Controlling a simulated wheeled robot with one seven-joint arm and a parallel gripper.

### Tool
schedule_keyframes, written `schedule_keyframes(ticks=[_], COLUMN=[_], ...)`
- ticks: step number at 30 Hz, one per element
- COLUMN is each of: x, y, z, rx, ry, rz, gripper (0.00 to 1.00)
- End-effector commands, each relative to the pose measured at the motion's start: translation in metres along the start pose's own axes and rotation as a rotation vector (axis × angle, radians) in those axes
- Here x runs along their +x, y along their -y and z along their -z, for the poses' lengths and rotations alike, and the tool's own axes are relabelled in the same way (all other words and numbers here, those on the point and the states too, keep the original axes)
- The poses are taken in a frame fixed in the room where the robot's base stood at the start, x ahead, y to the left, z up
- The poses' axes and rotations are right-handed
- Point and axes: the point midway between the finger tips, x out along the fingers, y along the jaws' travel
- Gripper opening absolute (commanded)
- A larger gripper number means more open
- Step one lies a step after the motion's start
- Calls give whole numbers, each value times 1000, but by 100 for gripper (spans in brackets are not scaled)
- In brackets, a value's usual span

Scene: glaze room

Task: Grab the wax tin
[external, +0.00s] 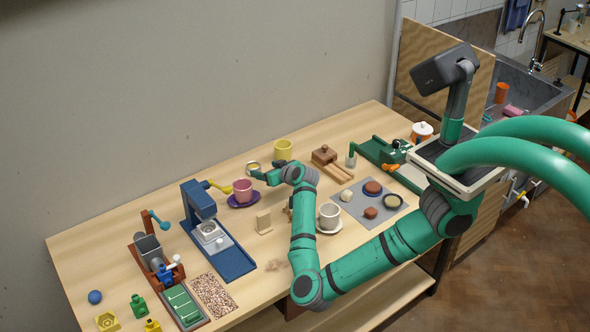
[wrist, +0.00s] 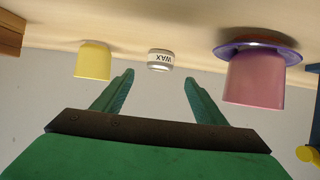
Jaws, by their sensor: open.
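The wax tin (wrist: 160,60) is a small round silver-and-white tin with the word WAX on its side, which shows upside down in the wrist view. It stands on the table between the yellow cup (wrist: 93,60) and the pink cup (wrist: 254,78) on its purple saucer (wrist: 232,47). In the external view the tin (external: 253,165) shows just beyond my gripper (external: 262,175). In the wrist view my gripper (wrist: 159,78) is open, and the tin appears ahead, between and beyond its two fingers. Nothing is held.
In the external view the yellow cup (external: 283,150) and pink cup (external: 242,190) flank the tin closely. A blue press (external: 215,230) stands left of the pink cup. A wooden block piece (external: 326,156) and a white cup (external: 329,216) are to the right.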

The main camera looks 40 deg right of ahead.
Motion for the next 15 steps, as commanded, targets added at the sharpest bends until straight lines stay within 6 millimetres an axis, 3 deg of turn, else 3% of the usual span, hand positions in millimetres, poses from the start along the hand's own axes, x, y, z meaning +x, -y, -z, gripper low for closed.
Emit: schedule_keyframes(ticks=[9, 15], x=[43, 55], y=[0, 0], z=[0, 0], rx=[4, 3], ry=[1, 0], rz=[2, 1], gripper=[65, 65])
